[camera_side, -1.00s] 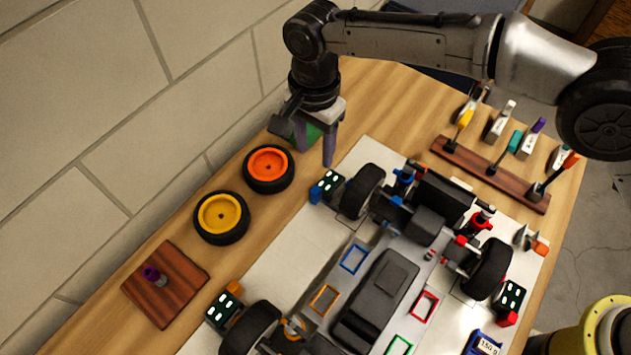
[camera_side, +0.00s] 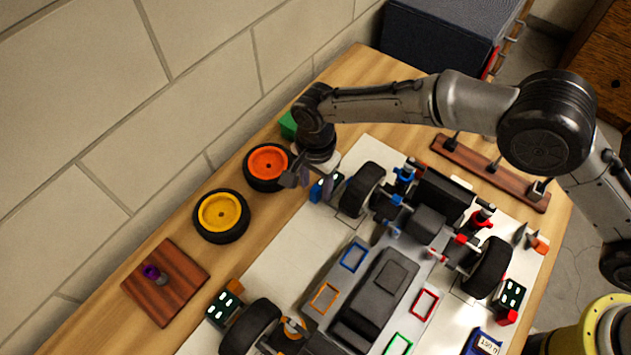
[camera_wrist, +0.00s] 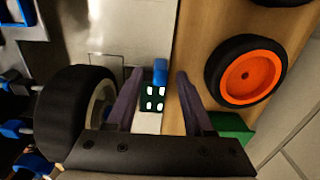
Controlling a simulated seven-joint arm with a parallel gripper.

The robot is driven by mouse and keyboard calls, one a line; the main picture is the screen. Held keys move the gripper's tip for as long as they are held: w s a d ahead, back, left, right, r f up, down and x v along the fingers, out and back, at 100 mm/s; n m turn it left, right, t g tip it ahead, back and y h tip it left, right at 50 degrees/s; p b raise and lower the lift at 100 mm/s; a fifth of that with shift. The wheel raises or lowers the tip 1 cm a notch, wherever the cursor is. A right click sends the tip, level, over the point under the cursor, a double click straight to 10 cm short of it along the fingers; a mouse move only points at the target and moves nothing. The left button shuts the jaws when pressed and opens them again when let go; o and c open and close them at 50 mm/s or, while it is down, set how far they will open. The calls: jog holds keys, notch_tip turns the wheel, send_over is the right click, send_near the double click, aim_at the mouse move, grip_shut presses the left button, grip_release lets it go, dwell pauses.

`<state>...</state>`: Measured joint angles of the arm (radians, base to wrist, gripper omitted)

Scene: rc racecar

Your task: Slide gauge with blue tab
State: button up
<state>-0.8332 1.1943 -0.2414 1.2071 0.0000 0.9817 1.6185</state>
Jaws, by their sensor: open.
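The gauge with the blue tab is a small dark block with pale dots, and its blue tab (camera_side: 316,192) shows beside the front wheel in the side view. My gripper (camera_side: 314,181) hangs over it and hides part of it. In the wrist view the dotted block (camera_wrist: 152,98) and its blue tab (camera_wrist: 160,71) lie between the two open fingers of my gripper (camera_wrist: 158,80). The fingers appear apart from the block on both sides. I cannot tell how far above it they are.
The car's wheel (camera_side: 362,190) stands close to the gauge on one side. A loose orange-rimmed wheel (camera_side: 267,160) lies on the other, with a yellow-rimmed wheel (camera_side: 221,214) beyond. A green block (camera_side: 288,125) is behind my gripper. Another dotted gauge with an orange tab (camera_side: 222,305) lies nearer.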

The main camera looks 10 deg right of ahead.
jog(key=shift+c, duration=0.3)
grip_shut()
dwell(1.1)
